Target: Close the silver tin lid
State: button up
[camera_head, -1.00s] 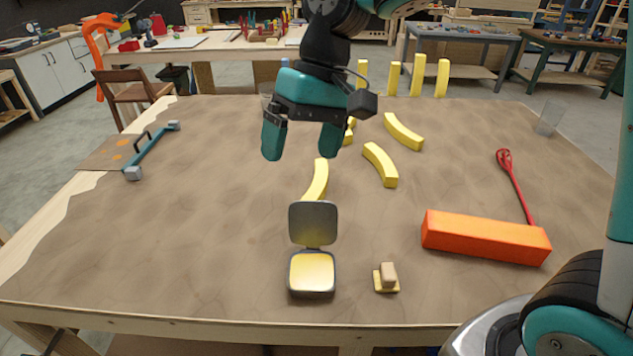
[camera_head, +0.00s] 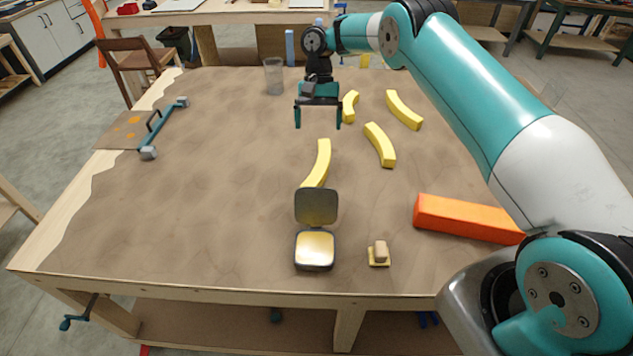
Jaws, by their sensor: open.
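The silver tin (camera_head: 314,251) sits near the front edge of the table, its inside showing pale gold. Its lid (camera_head: 316,207) stands up, hinged at the tin's far side, so the tin is open. My gripper (camera_head: 318,122) is open and empty, fingers pointing down, above the table well beyond the lid. It is apart from the tin and lid.
A curved yellow piece (camera_head: 318,163) lies just behind the lid. More yellow pieces (camera_head: 380,145) lie to the right. An orange block (camera_head: 468,219) and a small tan-and-yellow block (camera_head: 379,253) are right of the tin. A clear glass (camera_head: 274,76) stands at the back.

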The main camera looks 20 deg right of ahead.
aim_at(316, 202)
jog(key=b+x, duration=1.4)
jog(key=x, duration=0.3)
jog(key=shift+s+a, duration=0.1)
